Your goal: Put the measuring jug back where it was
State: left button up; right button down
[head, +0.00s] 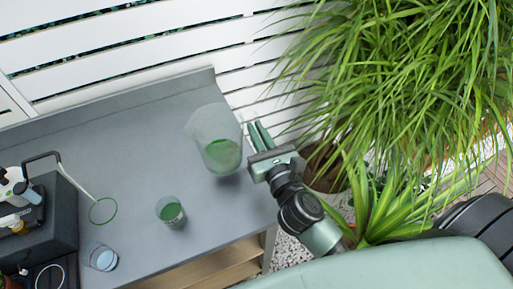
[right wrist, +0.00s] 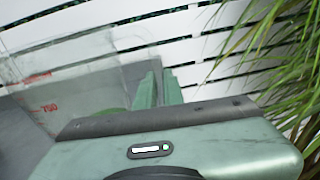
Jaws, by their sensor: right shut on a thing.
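The measuring jug (head: 211,124) is a clear, tilted vessel near the right end of the grey bench, with green material in its lower part. Its clear wall with red marks also shows at the left of the right wrist view (right wrist: 62,88). My right gripper (head: 258,135) is at the jug's right side, shut on it; the exact grip point is hard to see. Its green fingers also show in the right wrist view (right wrist: 158,90). A shadow lies below the jug, which seems held just above the bench. My left gripper is not in view.
A dark box (head: 62,215) stands left. Large leafy plants (head: 400,80) crowd the right; a white slatted fence (head: 140,50) stands behind.

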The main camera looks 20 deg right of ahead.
jog(key=shift+f, duration=0.35)
notch_tip(320, 180, down, 4)
jog(key=shift+r+b, duration=0.25)
jog(key=shift+b, duration=0.7)
jog(key=shift+f, duration=0.45)
jog(key=shift+f+b, duration=0.1)
jog(key=shift+b, duration=0.2)
jog(key=c, duration=1.5)
grip_release()
